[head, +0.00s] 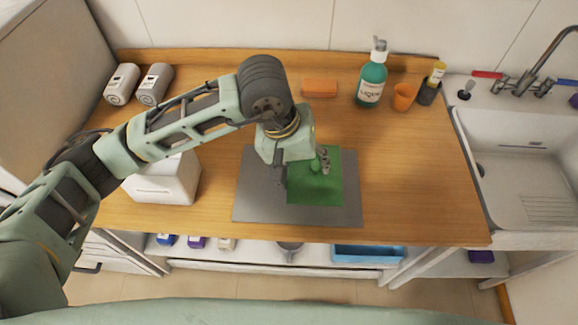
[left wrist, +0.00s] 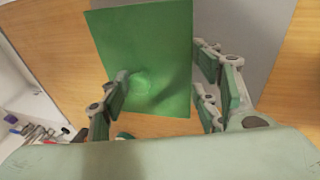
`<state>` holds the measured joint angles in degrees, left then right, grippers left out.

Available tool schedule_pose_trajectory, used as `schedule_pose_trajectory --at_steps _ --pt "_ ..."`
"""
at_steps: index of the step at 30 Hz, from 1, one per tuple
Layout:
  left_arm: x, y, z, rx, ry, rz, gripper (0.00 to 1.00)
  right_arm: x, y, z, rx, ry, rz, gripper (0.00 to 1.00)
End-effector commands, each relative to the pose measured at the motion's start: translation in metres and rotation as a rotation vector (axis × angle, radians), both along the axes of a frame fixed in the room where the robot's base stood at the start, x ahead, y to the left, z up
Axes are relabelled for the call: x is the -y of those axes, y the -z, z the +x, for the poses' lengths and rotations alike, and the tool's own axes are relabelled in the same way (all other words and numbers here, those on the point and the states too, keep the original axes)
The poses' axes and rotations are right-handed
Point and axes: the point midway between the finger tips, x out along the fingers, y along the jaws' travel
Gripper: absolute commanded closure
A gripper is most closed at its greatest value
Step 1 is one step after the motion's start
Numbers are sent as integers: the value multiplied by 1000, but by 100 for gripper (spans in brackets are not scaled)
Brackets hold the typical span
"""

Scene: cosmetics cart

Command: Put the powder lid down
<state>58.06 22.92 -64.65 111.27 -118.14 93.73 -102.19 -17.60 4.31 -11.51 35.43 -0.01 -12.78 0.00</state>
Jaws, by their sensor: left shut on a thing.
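A flat green square, which I take for the powder lid (head: 328,190), is over the grey mat (head: 258,212) at the middle of the counter in the head view. In the left wrist view the lid (left wrist: 150,35) has a round raised spot near its middle, close to a fingertip. My left gripper (head: 319,163) is above the lid and shut on it; its own wrist partly hides the grip. In the wrist view the left gripper's fingers (left wrist: 160,95) are spread on two sides. I cannot tell whether the lid touches the mat. My right gripper is not in view.
A white box (head: 165,190) stands left, partly under my arm. Two grey-white containers (head: 122,84) are back left. An orange sponge (head: 320,88), teal bottle (head: 371,82), orange cup (head: 403,97) and dark cup (head: 429,92) line the back. The sink (head: 520,125) is right; the counter's right front is clear.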

Motion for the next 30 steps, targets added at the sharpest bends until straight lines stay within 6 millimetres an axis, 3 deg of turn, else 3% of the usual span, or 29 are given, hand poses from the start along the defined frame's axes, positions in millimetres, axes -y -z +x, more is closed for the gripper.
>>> schedule_pose_trajectory --at_steps 3,9,19,30 --pt "-20 12 14 -5 -4 1 58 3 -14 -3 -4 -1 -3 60" --pt "-34 25 27 -1 -1 -1 58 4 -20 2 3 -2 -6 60" --pt "-34 63 27 -4 2 -2 58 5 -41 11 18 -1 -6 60" --pt "-34 70 28 1 3 -2 58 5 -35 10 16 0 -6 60"
